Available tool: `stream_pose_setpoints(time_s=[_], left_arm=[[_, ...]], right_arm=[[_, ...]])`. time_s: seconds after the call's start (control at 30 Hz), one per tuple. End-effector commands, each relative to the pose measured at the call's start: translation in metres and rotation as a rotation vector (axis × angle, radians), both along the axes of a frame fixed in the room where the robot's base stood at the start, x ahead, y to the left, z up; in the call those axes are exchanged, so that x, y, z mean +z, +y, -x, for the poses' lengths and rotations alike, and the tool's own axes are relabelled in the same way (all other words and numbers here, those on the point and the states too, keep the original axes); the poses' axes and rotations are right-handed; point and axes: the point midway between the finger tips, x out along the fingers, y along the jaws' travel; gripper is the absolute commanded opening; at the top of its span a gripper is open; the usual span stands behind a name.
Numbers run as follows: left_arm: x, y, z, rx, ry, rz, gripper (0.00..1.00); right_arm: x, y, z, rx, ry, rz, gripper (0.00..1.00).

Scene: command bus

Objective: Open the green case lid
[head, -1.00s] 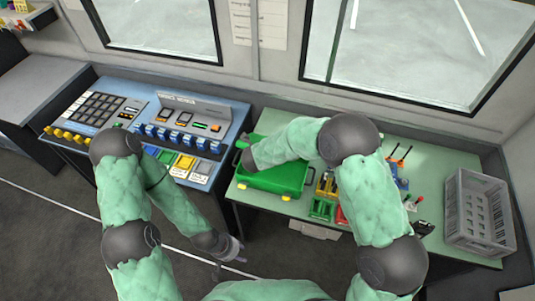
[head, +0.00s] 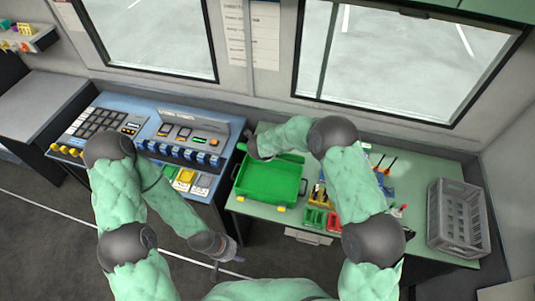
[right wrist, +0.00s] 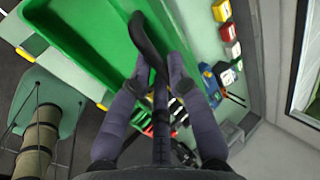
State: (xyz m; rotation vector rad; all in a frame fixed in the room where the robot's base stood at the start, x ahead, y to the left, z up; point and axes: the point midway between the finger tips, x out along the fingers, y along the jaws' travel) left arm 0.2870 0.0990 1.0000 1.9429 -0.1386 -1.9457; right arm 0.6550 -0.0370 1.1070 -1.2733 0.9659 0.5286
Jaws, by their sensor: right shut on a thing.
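The green case (head: 268,185) stands on the pale green table with its bright green inside showing. Its lid (head: 288,157) is raised at the back, partly hidden by my right arm. My right gripper sits at the back left corner of the case, mostly hidden by its own wrist in the head view. In the right wrist view my right gripper (right wrist: 158,72) is shut on a dark curved handle (right wrist: 147,38), with the green case (right wrist: 85,40) beside it. My left gripper (head: 228,256) is empty, low over the floor in front of the desks, and its fingers look apart.
A blue control console (head: 165,135) stands left of the case. Small green and red bins (head: 315,217), tools and a grey crate (head: 458,217) are to its right. A wall with windows closes off the back. The floor in front is clear.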

Motion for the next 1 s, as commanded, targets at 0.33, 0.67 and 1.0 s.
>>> stream_pose_setpoints(time_s=[0.33,0.67,1.0], left_arm=[[0.0095,0.0,0.0001,0.0,0.0,0.0,0.39],[0.0094,-0.0001,0.0,0.0,0.0,0.0,0.39],[0.0095,0.0,0.0001,0.0,0.0,0.0,0.39]], right_arm=[[0.0065,-0.0026,-0.0093,-0.001,-0.003,0.0,0.0],[0.0062,-0.0026,-0.0094,0.001,-0.003,0.0,0.0],[0.0056,-0.0025,-0.0088,0.001,-0.001,0.0,0.43]])
